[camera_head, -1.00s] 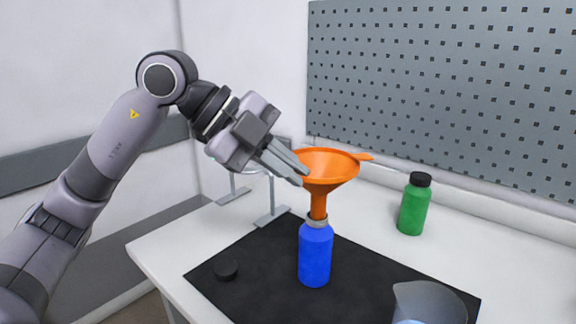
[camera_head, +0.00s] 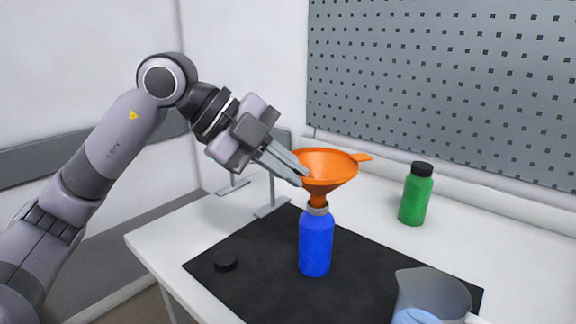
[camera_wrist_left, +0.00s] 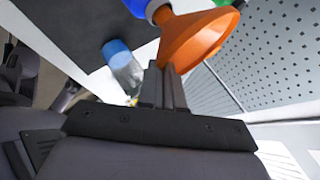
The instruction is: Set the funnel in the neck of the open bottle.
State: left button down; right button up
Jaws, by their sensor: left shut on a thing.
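The orange funnel (camera_head: 330,168) stands upright over the blue open bottle (camera_head: 316,245), which is upright on the black mat (camera_head: 260,275). The lower part of its stem is hidden in the bottle's grey neck (camera_head: 317,209), and a short piece shows above. My left gripper (camera_head: 302,175) is shut on the funnel's near left rim. In the left wrist view the fingers (camera_wrist_left: 164,85) meet the funnel's rim (camera_wrist_left: 190,45); the bottle's neck (camera_wrist_left: 157,8) is at the top edge. A loose black cap (camera_head: 226,260) lies on the mat, left of the bottle.
A clear beaker with blue liquid (camera_head: 430,295) stands at the front right. A capped green bottle (camera_head: 415,197) stands at the back right of the white table (camera_head: 165,250). A grey metal stand (camera_head: 272,207) is behind the mat. A pegboard (camera_head: 440,90) covers the back wall.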

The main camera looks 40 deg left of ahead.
pick_arm(q)
jog(key=shift+f, duration=0.15)
dwell(0.3)
jog(key=shift+f+b, duration=0.35)
jog(key=shift+f, duration=0.35)
dwell(0.7)
jog(key=c, duration=0.9)
grip_release()
jog(key=shift+r, duration=0.1)
jog(key=shift+s+a+r+p, duration=0.2)
jog(key=shift+s+r+p, duration=0.1)
jog(key=shift+s+r, duration=0.4)
jog(key=shift+s+a+r+p, duration=0.2)
jog(key=shift+s+r+p, duration=0.1)
jog(key=shift+s+r, duration=0.35)
jog(key=shift+s+a+r+p, duration=0.25)
jog(key=shift+s+r, duration=0.3)
jog(key=shift+r, duration=0.3)
